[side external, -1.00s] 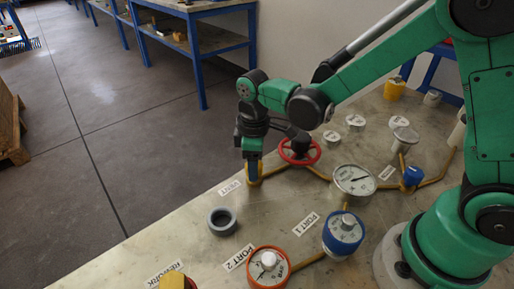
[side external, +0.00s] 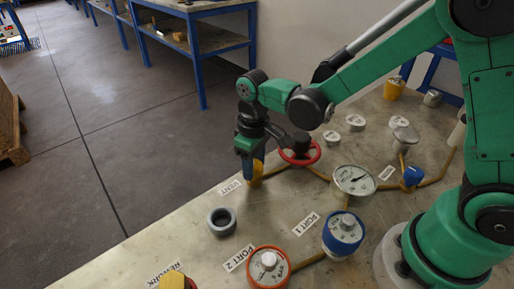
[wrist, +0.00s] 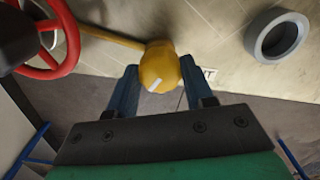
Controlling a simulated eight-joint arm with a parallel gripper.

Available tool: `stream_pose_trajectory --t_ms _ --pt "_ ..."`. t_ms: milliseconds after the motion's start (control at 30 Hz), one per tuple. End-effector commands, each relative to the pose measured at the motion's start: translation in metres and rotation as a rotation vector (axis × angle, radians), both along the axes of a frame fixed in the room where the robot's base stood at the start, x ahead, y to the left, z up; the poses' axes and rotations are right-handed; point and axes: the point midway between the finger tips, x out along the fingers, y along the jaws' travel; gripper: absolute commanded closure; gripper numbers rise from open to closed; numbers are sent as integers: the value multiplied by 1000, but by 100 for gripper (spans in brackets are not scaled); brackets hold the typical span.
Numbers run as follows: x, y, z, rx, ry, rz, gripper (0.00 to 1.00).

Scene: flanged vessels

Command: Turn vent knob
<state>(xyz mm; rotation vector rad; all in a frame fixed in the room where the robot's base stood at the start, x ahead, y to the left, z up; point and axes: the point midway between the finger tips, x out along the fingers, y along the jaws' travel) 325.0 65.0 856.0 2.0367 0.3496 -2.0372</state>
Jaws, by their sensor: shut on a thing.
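The vent knob is a yellow rounded cap with a white mark, at the end of a tan pipe near the bench edge. It shows between my fingers in the wrist view (wrist: 160,68), and partly behind them in the side view (side external: 257,170). My gripper (side external: 250,172) points down beside the VENT label (side external: 230,187). Its blue fingers (wrist: 157,88) are shut on the vent knob, one on each side. In the side view the fingers hide much of the knob.
A red handwheel (side external: 300,154) stands close behind my gripper. A grey ring (side external: 222,221) lies on the bench in front. A white gauge (side external: 354,180), a blue-banded gauge (side external: 343,232) and an orange-rimmed gauge (side external: 268,266) stand to the right and front. The bench edge is close on the left.

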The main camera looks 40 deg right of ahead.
Motion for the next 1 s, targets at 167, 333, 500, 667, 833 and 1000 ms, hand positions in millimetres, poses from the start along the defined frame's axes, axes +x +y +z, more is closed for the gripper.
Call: stream_pose_trajectory --t_ms 167,333,500,667,833,1000 --pt "0 0 0 0 0 -166 100" --pt "0 0 0 0 0 -327 100" --pt "0 0 0 0 0 -488 100" --pt "0 0 0 0 0 -640 100" --pt "0 0 0 0 0 -794 100" --pt "0 0 0 0 0 -927 100"
